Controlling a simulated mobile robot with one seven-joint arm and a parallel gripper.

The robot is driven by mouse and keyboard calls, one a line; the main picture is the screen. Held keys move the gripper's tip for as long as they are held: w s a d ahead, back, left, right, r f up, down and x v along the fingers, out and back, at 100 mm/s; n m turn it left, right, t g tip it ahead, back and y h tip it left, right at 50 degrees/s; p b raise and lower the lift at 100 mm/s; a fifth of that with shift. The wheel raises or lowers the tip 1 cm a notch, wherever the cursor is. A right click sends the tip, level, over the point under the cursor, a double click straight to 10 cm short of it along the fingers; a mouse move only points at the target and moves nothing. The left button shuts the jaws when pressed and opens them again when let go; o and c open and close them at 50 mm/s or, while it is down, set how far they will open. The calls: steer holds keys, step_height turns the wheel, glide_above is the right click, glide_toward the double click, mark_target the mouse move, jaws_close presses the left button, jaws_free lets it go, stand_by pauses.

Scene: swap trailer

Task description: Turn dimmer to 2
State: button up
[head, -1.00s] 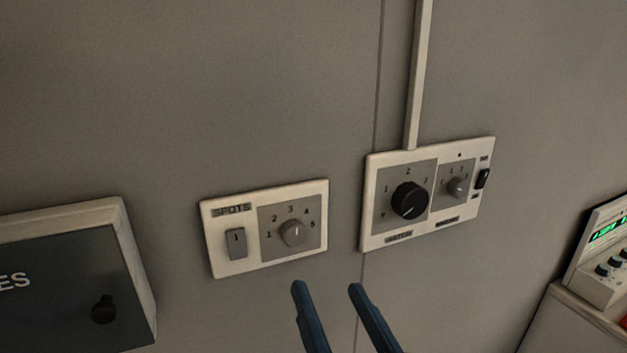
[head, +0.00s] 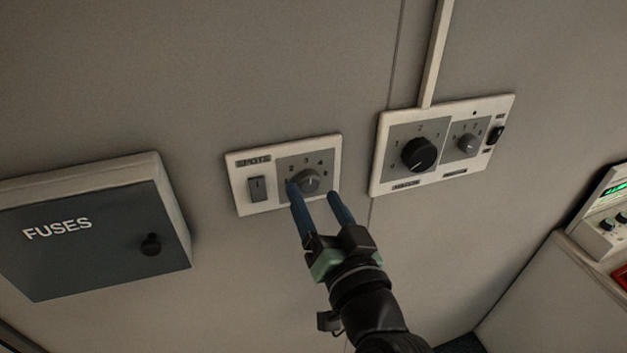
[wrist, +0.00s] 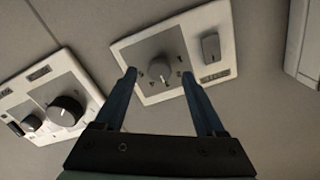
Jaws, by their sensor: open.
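The spots panel (head: 264,203) is a white wall plate with a label, a switch and a grey dimmer knob (head: 309,181) on a numbered grey square. The knob's pale line points roughly up, near 3. My gripper (head: 313,189) is open with two blue fingers in front of this plate, one on each side of the knob as seen. In the wrist view the knob (wrist: 159,70) also shows between the open fingertips (wrist: 158,77). I cannot tell whether the fingers touch the knob or the plate. The left finger hides part of the scale.
A second plate (head: 455,173) with a large black knob (head: 419,154), a smaller grey knob (head: 466,144) and a black switch is to the right. A dark fuses box (head: 95,240) juts out at the left. A vertical conduit (head: 437,50) runs above the second plate.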

steer(key=shift+x, duration=1)
jaws_close()
